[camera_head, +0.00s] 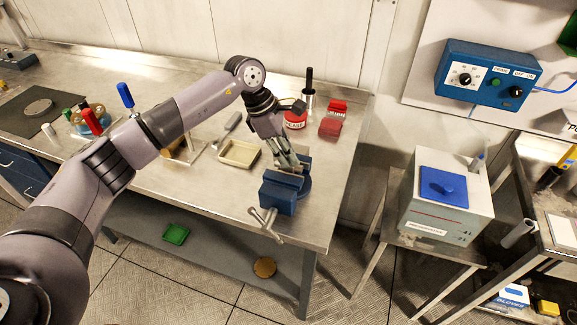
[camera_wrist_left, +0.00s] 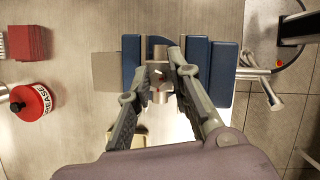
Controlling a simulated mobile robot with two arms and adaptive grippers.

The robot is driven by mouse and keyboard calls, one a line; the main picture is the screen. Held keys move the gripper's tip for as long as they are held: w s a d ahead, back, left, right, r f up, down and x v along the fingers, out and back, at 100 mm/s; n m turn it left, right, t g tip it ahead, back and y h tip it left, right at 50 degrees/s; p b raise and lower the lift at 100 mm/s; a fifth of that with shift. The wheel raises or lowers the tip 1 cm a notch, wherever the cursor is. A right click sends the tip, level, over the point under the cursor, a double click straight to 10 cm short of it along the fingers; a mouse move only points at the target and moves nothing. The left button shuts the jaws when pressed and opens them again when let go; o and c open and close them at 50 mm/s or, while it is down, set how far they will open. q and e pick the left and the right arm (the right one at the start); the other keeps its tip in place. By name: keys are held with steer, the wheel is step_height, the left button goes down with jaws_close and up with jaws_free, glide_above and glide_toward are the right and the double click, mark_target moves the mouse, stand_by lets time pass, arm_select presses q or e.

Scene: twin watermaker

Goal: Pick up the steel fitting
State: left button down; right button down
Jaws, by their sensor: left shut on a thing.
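The steel fitting (camera_wrist_left: 159,76) is a small shiny metal piece between my left gripper's fingertips in the left wrist view. My left gripper (camera_wrist_left: 154,74) is shut on it, over the blue bench vise (camera_wrist_left: 222,75). In the head view my left gripper (camera_head: 288,162) points down at the vise (camera_head: 280,194), near the front right of the steel bench, and the fitting is hidden by the fingers. I cannot tell whether the fitting still touches the vise jaws. My right gripper is not in view.
A shallow tray (camera_head: 239,154) lies left of the vise. A red grease tin (camera_head: 295,120) and red blocks (camera_head: 330,127) stand behind it. The vise handle (camera_head: 266,223) sticks out past the front edge. Bare bench (camera_head: 215,195) lies front left.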

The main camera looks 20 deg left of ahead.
arm_select(q)
steer(key=shift+w+r, duration=0.3)
steer(key=shift+r, duration=0.05)
stand_by(0.3)
